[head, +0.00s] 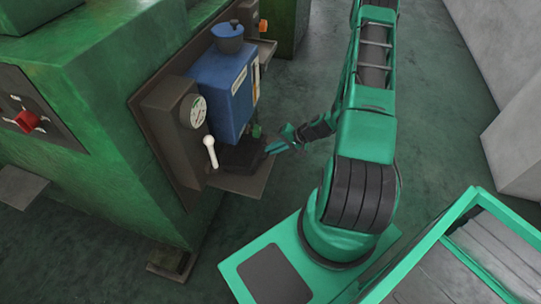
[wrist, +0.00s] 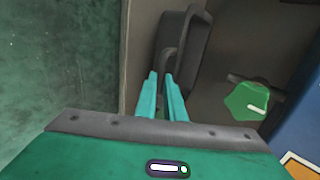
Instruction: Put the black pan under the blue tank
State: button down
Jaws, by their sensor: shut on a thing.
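The blue tank (head: 228,88) is mounted on the front of the green machine, and its edge shows at the right of the wrist view (wrist: 305,135). The black pan (head: 240,158) is low beneath the tank, over a small brown shelf (head: 245,184). It is dark, so I cannot tell whether it touches the shelf. My gripper (head: 270,147) reaches in from the right, at the pan's near right side. In the wrist view, my gripper (wrist: 161,78) is shut on part of the black pan (wrist: 190,58); the exact grip is partly hidden.
A green tap handle (wrist: 247,102) sits close to the right of the pan. A gauge (head: 193,111) and a white-knobbed lever (head: 210,150) stand left of the tank. A red knob (head: 27,121) is on the machine's left face.

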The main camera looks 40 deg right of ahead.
notch_tip(320, 180, down, 3)
jog(key=shift+f, duration=0.1)
jog(key=shift+w+a+f, duration=0.1)
jog(key=shift+w+f, duration=0.05)
jog(key=shift+f, duration=0.2)
jog(key=c, duration=1.9)
grip_release()
jog(key=shift+o, duration=0.2)
